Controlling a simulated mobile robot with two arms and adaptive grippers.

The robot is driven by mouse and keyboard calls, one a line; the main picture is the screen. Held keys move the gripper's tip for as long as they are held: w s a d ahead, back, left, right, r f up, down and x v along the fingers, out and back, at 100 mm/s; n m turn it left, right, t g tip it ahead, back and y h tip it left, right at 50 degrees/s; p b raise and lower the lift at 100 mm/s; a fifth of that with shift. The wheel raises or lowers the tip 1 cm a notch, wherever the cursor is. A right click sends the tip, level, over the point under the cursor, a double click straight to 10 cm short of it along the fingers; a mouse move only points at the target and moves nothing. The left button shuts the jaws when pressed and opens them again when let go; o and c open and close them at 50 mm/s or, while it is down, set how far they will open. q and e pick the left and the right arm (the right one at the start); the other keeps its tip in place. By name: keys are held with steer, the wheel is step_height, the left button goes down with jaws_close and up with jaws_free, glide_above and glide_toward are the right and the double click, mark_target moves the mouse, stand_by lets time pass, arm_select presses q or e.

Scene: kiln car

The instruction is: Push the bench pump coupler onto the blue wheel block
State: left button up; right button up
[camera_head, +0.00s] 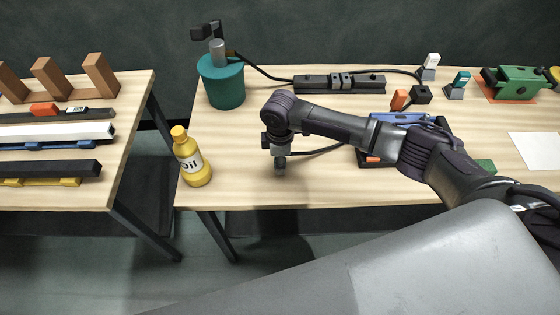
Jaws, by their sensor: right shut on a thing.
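My right gripper (279,155) points down over the front left part of the right bench. It is shut on a small dark grey fitting (280,164), which looks like the coupler; the fingers hide most of it. A thin black hose (318,152) runs right from there, behind my right arm. The teal bench pump (222,82), with a grey top and black lever, stands at the back left of this bench. A blue part (390,117) shows behind my right arm, largely hidden; I cannot tell whether it is the blue wheel block. My left gripper is out of view.
A yellow oil bottle (192,160) stands left of my right gripper, near the bench's left edge. A black rail (340,83) and a green device (515,82) lie farther back. The left bench (125,95) holds bars and brown blocks, across a gap.

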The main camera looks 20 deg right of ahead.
jaws_close()
steer(key=shift+r+p, duration=0.4)
steer(key=shift+p, duration=0.05)
steer(key=shift+r+p, duration=1.05)
steer(key=shift+p, duration=0.1)
step_height(320, 180, up, 6)
steer(key=p, duration=0.7)
steer(key=shift+r, duration=0.2)
